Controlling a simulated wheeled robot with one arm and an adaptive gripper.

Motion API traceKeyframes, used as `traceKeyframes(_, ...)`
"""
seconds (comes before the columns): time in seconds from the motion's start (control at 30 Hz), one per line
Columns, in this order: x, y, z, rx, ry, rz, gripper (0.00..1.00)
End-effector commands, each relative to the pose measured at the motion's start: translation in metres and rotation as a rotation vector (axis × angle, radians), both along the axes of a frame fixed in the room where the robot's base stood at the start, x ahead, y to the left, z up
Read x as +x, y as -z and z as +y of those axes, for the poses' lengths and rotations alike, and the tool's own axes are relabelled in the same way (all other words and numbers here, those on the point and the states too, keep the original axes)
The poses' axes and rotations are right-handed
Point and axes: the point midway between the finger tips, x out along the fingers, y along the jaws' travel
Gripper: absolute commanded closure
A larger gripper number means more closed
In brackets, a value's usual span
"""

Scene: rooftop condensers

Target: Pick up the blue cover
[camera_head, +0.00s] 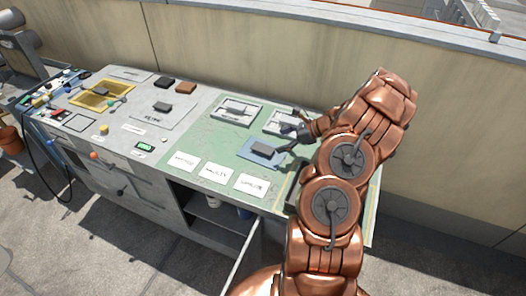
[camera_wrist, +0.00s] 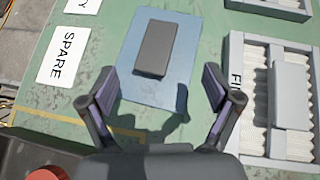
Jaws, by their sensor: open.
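The blue cover (camera_head: 247,154) is a flat blue plate with a dark grey block-shaped handle (camera_head: 264,149) on top. It lies on the green part of the bench. In the wrist view the blue cover (camera_wrist: 150,88) lies ahead of my gripper, its grey handle (camera_wrist: 156,48) standing up from the middle. My gripper (camera_wrist: 160,84) is open and empty, with its two fingers spread on either side of the plate's near end. In the head view my gripper (camera_head: 289,140) is just to the right of the cover, partly hidden by my arm.
White label cards (camera_head: 216,172) lie in front of the cover; one reads SPARE (camera_wrist: 62,55). Pale filter trays (camera_head: 238,109) sit behind and right of it. A yellow frame (camera_head: 102,95) and a grey plate (camera_head: 160,110) lie farther left. A wall runs behind the bench.

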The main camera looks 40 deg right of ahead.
Motion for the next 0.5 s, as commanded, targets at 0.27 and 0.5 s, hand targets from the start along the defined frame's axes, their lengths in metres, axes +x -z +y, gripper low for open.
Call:
traceKeyframes(0.27, 0.015, 0.013, 0.015, 0.000, -0.001, 0.000, 0.11)
traceKeyframes(0.5, 0.028, 0.030, 0.033, 0.004, -0.003, 0.004, 0.11)
